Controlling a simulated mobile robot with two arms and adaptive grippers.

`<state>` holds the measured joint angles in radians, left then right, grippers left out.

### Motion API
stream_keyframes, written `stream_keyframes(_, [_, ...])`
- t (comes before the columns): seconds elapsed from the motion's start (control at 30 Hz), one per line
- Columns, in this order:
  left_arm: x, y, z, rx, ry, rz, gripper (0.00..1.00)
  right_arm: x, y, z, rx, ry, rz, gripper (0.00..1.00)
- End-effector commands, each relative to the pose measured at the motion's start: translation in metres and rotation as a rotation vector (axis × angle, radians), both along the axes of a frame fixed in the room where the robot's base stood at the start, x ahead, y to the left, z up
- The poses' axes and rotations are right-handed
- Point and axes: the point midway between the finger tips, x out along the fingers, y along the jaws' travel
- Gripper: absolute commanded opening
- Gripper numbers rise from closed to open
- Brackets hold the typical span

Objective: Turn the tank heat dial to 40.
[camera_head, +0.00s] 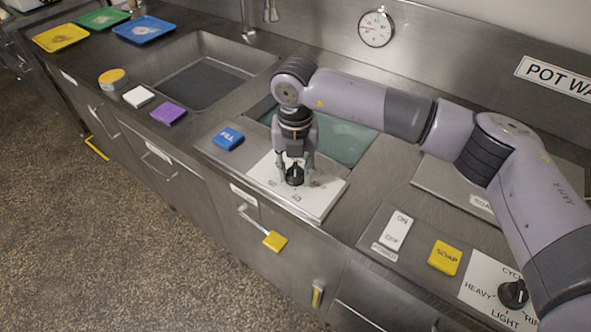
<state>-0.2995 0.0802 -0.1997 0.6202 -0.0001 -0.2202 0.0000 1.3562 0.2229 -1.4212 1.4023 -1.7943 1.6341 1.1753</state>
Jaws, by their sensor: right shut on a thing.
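The tank heat dial (294,175) is a black knob on a white plate (328,196) on the steel counter, in front of the filled sink. Small marks show on the plate around the knob, too small to read surely. My right gripper (295,179) points down over the plate and is shut on the knob, one finger on each side. The knob's pointer setting cannot be made out. My left gripper is not in view.
A blue FILL button (228,138) sits left of the plate. To the right are an ON/OFF switch (397,230), a yellow SOAP button (444,257) and a cycle dial (513,294). An empty basin (262,62) and coloured trays (145,29) lie farther left.

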Motion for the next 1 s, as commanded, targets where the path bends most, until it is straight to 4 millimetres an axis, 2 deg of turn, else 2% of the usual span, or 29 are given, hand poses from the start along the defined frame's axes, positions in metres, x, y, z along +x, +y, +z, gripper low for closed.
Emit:
stream_keyframes(0.23, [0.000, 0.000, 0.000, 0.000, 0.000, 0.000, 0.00, 0.001, 0.000, 0.001, 0.002, -0.003, 0.001, 0.05])
stream_keyframes(0.27, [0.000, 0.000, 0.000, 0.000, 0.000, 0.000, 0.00, 0.001, 0.000, 0.001, 0.002, -0.003, 0.001, 0.34])
stream_keyframes(0.5, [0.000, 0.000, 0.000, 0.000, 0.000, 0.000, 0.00, 0.000, 0.000, 0.001, 0.001, -0.001, 0.001, 0.50])
stream_keyframes(0.83, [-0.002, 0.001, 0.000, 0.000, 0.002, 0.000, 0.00, 0.000, 0.000, 0.003, 0.001, -0.001, 0.001, 0.50])
stream_keyframes(1.0, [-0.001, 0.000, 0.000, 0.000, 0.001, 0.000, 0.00, 0.001, 0.000, 0.024, 0.002, -0.004, 0.002, 0.50])
